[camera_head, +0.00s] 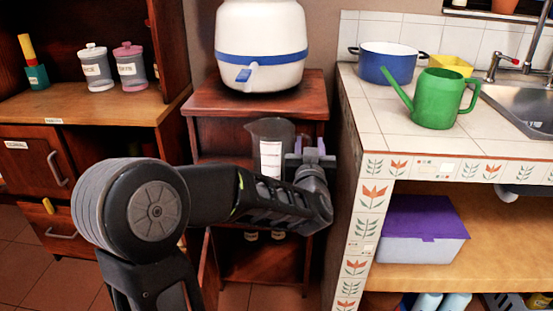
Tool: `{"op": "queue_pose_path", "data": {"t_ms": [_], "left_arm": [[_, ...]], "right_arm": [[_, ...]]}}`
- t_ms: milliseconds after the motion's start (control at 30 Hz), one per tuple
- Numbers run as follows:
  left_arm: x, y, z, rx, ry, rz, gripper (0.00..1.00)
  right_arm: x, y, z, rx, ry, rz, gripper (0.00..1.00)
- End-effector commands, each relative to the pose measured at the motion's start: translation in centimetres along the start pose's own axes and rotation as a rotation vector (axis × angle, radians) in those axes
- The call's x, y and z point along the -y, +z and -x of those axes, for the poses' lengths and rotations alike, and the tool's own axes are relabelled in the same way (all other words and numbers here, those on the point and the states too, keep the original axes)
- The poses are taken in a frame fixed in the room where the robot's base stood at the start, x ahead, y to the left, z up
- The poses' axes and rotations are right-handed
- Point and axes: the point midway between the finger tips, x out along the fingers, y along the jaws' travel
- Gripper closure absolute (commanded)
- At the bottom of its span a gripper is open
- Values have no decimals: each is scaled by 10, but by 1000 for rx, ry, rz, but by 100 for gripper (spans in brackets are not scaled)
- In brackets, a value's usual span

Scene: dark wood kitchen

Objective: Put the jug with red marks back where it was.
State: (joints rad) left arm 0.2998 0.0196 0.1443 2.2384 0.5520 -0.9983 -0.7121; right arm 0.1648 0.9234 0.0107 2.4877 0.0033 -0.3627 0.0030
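The jug with red marks (270,148) is dark and see-through, with a white label bearing red marks. It is upright in front of the wooden stand, its rim overlapping the front edge of the stand's top. My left forearm hides its lower part. My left gripper (309,152) is at the jug's right side and appears shut on it; the exact contact and the handle are hard to make out. My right gripper is not in view.
A white dispenser with a blue band (262,50) stands on the wooden stand (205,97). The tiled counter (372,115) at right bears a green watering can (436,100) and blue pot (388,65). A purple-lidded box (420,245) sits below. Canisters (130,68) stand at left.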

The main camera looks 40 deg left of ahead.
Motion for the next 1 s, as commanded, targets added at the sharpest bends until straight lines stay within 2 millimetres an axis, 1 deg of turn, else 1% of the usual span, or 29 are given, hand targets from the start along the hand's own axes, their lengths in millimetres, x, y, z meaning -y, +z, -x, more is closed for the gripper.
{"op": "queue_pose_path", "data": {"t_ms": [267,367,733,1000], "left_arm": [[0,0,0,0,0,0,64],[0,0,0,0,0,0,70],[0,0,0,0,0,0,100],[0,0,0,0,0,0,100]], "right_arm": [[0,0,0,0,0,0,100],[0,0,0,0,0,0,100],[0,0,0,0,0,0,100],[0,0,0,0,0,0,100]]}}
